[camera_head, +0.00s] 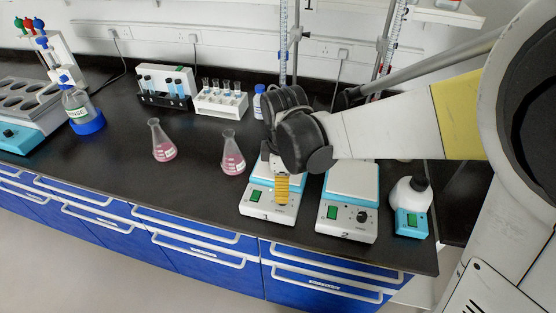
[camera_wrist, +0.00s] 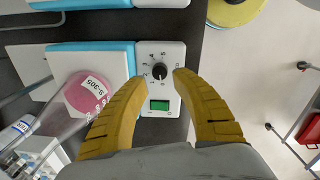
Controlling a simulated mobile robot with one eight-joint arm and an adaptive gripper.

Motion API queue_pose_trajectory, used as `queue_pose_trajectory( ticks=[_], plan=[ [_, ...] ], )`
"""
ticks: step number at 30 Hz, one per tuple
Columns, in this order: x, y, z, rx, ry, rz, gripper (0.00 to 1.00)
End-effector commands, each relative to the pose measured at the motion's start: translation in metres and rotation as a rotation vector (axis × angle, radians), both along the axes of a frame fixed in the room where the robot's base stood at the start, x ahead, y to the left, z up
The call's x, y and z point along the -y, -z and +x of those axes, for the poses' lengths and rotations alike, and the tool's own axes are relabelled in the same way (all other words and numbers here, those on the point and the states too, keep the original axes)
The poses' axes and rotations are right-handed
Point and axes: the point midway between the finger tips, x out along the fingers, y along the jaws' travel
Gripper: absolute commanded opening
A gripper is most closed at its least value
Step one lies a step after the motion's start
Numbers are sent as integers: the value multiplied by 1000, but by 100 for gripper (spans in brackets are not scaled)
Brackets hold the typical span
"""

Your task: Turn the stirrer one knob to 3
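In the wrist view the black round knob (camera_wrist: 159,71) sits on the white panel, ringed by small dial marks. The open fingers of my gripper (camera_wrist: 158,78) stand on either side of the knob, with visible gaps. The knob's exact setting is too small to read.
Stirrer two (camera_head: 347,218) stands close on the right, then a small teal device (camera_head: 411,220). Conical flasks with pink liquid stand to the left (camera_head: 163,147) and nearer stirrer one (camera_head: 232,160). Tube racks (camera_head: 221,103) are behind. Retort stand rods rise behind the stirrers.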

Motion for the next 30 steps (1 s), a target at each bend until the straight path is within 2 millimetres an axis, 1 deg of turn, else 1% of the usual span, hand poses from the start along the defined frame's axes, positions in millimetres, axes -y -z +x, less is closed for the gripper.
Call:
queue_pose_trajectory(
  ticks=[1, 3, 7, 12, 19, 20, 21, 22, 30],
  plan=[
    [0, 13, 1, 0, 0, 0, 33],
    [0, 25, 1, 0, 1, 0, 33],
    [0, 39, 2, 0, 1, 0, 33],
    [1, 45, 2, 1, 1, 0, 33],
    [1, 44, 2, 1, 2, 0, 32],
    [1, 44, 2, 1, 2, 0, 22],
    [1, 44, 2, 1, 2, 0, 10],
    [1, 44, 2, 1, 2, 0, 1],
    [0, 44, 2, 1, 10, 0, 0]
  ],
)
